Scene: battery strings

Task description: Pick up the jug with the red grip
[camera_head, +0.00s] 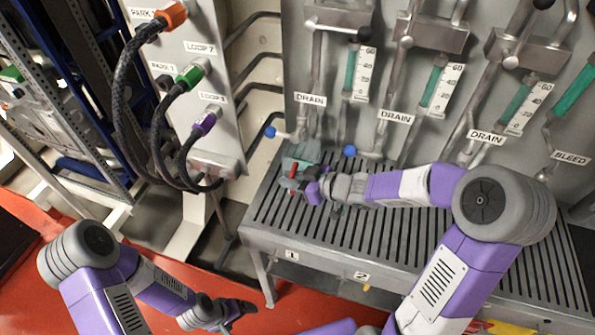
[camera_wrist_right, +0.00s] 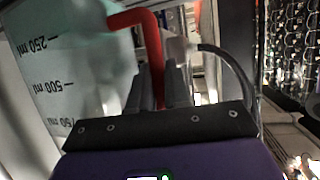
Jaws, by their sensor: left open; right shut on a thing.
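The jug (camera_head: 303,153) is a translucent greenish measuring jug with a red grip (camera_head: 292,171). It is at the left end of the slatted bench, below the leftmost drain pipe. I cannot tell whether it rests on the slats or is held just above them. My right gripper (camera_head: 305,184) is shut on the red grip and partly hides it. In the right wrist view the fingers (camera_wrist_right: 160,88) close around the red grip (camera_wrist_right: 150,35), with the jug's volume-marked wall (camera_wrist_right: 65,60) beside them. My left gripper (camera_head: 242,307) is open and empty, low in front of the bench.
The slatted bench (camera_head: 385,225) has free room to the right, partly under my right arm. Drain pipes with blue-ended valves (camera_head: 349,151) and gauges (camera_head: 438,88) line the wall behind. Looped cables (camera_head: 123,100) hang from a panel at left, near the bench end.

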